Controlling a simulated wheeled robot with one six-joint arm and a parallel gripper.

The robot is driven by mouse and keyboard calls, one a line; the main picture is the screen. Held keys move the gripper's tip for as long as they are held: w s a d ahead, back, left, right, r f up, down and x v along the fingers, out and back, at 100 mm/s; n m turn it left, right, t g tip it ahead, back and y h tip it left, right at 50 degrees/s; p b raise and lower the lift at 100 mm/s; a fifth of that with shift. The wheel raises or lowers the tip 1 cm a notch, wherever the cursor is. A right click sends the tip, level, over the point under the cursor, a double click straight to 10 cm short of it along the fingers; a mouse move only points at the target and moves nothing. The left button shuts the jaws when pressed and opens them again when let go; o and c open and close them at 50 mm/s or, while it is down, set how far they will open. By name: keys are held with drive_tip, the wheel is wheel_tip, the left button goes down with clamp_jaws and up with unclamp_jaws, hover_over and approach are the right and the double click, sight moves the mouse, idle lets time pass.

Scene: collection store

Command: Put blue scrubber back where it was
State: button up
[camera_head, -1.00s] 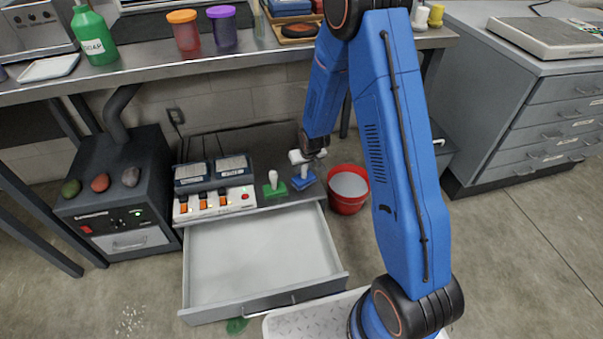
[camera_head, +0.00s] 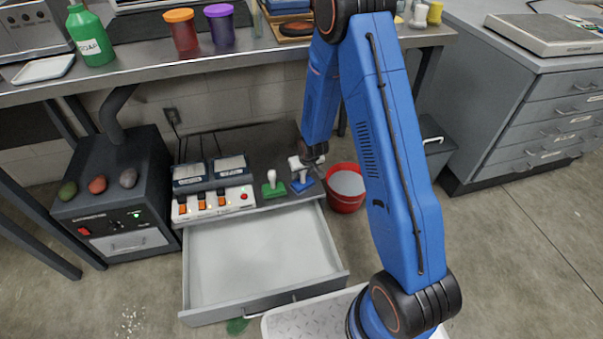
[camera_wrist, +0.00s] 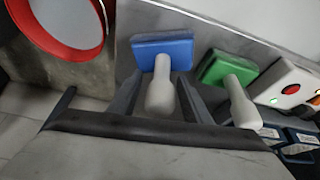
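The blue scrubber (camera_head: 302,186) has a blue pad and a white handle. It stands pad down near the right front edge of the dark top above the open drawer. The green scrubber (camera_head: 274,189) stands just left of it. My gripper (camera_head: 307,163) is above the blue scrubber. In the wrist view, its fingers (camera_wrist: 160,80) stand apart on both sides of the blue scrubber's (camera_wrist: 163,53) white handle, with a gap visible on each side. The green scrubber (camera_wrist: 228,68) is beside the right finger there.
A red bucket (camera_head: 345,204) is close on the right. A control box with orange switches (camera_head: 215,203) is left of the scrubbers. The open drawer (camera_head: 262,262) below is empty. A workbench (camera_head: 150,72) with bottles and jars overhangs behind.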

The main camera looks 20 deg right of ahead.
drive_tip(key=v, duration=1.2)
drive_tip(key=shift+r, duration=0.2)
drive_tip(key=shift+r, duration=0.1)
